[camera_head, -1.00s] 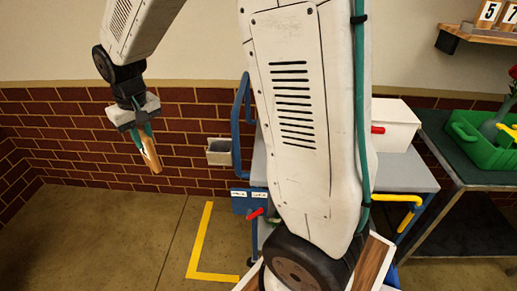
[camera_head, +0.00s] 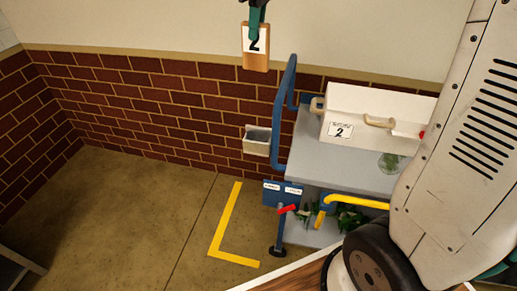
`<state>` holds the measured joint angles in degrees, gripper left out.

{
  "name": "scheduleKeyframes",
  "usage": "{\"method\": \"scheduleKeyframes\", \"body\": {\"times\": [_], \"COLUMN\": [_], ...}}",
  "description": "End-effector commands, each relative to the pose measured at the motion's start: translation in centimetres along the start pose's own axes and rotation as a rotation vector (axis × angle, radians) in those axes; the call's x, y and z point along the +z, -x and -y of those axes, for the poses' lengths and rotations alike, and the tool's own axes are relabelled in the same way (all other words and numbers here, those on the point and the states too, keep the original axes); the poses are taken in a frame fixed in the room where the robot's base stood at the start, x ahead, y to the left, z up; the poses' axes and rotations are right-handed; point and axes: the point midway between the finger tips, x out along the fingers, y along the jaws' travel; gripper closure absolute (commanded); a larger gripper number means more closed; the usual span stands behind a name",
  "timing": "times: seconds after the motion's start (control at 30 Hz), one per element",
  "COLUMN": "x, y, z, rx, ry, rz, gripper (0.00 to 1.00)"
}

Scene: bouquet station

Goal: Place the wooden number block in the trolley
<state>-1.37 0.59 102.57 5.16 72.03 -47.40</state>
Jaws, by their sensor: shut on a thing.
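The wooden number block (camera_head: 256,54) is at the top of the head view, with a white face marked 2. My gripper (camera_head: 255,14) is shut on its upper part and holds it in the air, upright, in front of the wall. The trolley (camera_head: 335,160) stands to the lower right of the block in the picture, with a grey top, a blue push handle (camera_head: 281,115) and a lower shelf. The block hangs clear of the trolley. Most of my gripper is cut off by the top edge of the picture.
A white box (camera_head: 362,118) labelled 2, with a beige handle, stands on the trolley top beside a clear round item (camera_head: 390,162). A small grey bin (camera_head: 258,140) hangs beside the handle. Green leaves (camera_head: 345,218) show low down. Yellow tape (camera_head: 222,225) marks open floor.

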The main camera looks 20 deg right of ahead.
Motion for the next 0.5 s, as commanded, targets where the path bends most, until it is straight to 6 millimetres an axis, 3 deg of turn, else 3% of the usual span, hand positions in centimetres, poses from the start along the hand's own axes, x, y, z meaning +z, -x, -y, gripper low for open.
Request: {"method": "scheduleKeyframes", "body": {"times": [0.17,0.27,0.5], "x": [0.3,0.6,1.4], "y": [-0.1,-1.9,-8.4], "z": [0.4,0.5,0.5], "rx": [-0.016,-0.019,-0.019], "ry": [0.11,0.119,0.115], "rz": [0.001,0.002,0.003], "gripper": [1.0,1.0,1.0]}}
